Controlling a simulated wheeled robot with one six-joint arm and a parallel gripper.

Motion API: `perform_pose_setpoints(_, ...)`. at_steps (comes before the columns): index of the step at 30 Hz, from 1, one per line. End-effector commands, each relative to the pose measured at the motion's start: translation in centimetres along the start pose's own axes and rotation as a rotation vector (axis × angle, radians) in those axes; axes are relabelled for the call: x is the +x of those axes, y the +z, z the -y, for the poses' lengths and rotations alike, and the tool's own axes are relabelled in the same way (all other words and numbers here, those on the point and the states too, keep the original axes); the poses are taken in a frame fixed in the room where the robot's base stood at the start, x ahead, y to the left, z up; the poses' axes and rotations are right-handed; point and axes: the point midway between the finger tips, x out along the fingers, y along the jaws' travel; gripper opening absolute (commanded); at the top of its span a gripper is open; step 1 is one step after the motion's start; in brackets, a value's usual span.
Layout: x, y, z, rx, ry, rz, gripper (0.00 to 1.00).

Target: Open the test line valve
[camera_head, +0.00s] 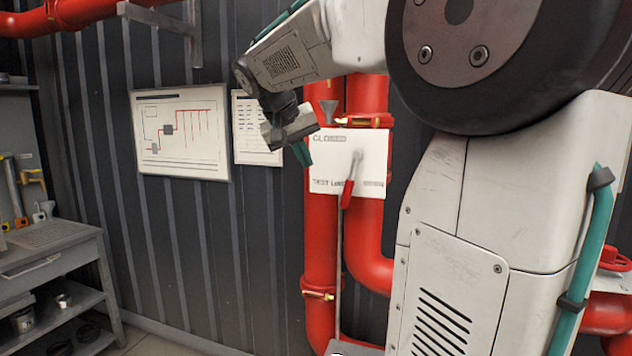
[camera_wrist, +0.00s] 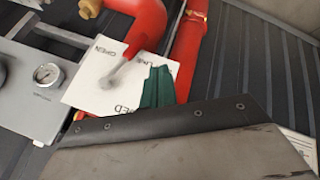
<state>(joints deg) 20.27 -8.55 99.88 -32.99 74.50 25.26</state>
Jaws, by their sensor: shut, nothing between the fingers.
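The test line valve has a lever with a red handle (camera_head: 347,193) and a grey pivot end, mounted in front of a white plate (camera_head: 375,148). The plate reads "TEST LINE" at its lower edge and a partly readable "CLO..." at the upper left. The handle hangs down, nearly upright. In the wrist view the plate (camera_wrist: 85,75) shows "OPEN" and part of "CLOSED", with the grey lever (camera_wrist: 118,70) across it. My gripper (camera_head: 302,153), with teal fingers, is shut and empty by the plate's left edge, apart from the handle. The fingers (camera_wrist: 158,87) overlap the plate in the wrist view.
Red vertical pipes (camera_head: 321,235) run behind and below the plate. A framed diagram (camera_head: 180,165) and a paper sheet (camera_head: 250,145) hang on the ribbed wall to the left. A grey workbench (camera_head: 45,262) stands far left. A pressure gauge (camera_wrist: 47,74) shows in the wrist view.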

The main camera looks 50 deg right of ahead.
Motion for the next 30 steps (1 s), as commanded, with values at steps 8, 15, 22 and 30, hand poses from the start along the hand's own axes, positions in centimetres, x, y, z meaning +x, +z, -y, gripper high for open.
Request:
perform_pose_setpoints(8,4.3,0.0,0.1,0.0,0.002,0.002,0.0)
perform_pose_setpoints(15,9.4,0.0,0.1,-0.002,0.001,0.001,0.0)
perform_pose_setpoints(22,11.4,0.1,-2.3,0.0,-0.001,-0.001,0.0)
perform_pose_setpoints(30,12.0,0.2,-3.0,-0.003,-0.002,-0.003,0.0)
